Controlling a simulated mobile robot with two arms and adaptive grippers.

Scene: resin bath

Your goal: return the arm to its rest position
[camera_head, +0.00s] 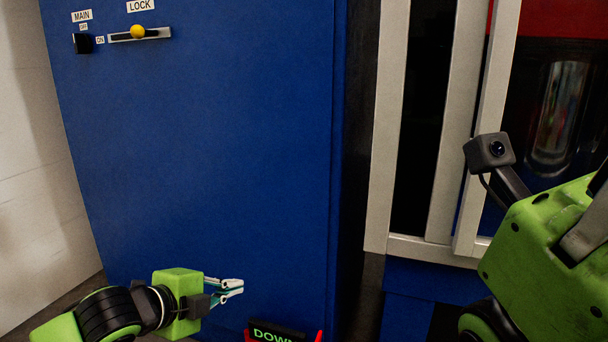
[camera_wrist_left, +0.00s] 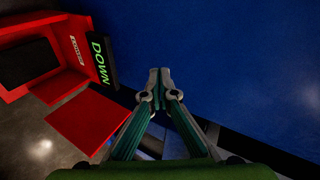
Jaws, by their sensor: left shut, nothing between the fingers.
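My left arm comes in at the lower left of the head view. Its gripper (camera_head: 238,287) is shut and empty, in front of the lower part of the blue cabinet (camera_head: 210,150). In the left wrist view the two fingers of this gripper (camera_wrist_left: 159,80) meet at their tips with nothing between them, and the blue panel (camera_wrist_left: 225,60) lies beyond. My right arm (camera_head: 550,240) shows at the right edge of the head view. Its fingers are out of the picture.
The cabinet carries a MAIN switch (camera_head: 83,43) and a LOCK slider with a yellow knob (camera_head: 137,31). A black DOWN sign (camera_head: 275,335) stands below, beside a red unit (camera_wrist_left: 90,120). A grey-framed door (camera_head: 388,130) is at right. A pale wall (camera_head: 35,170) is at left.

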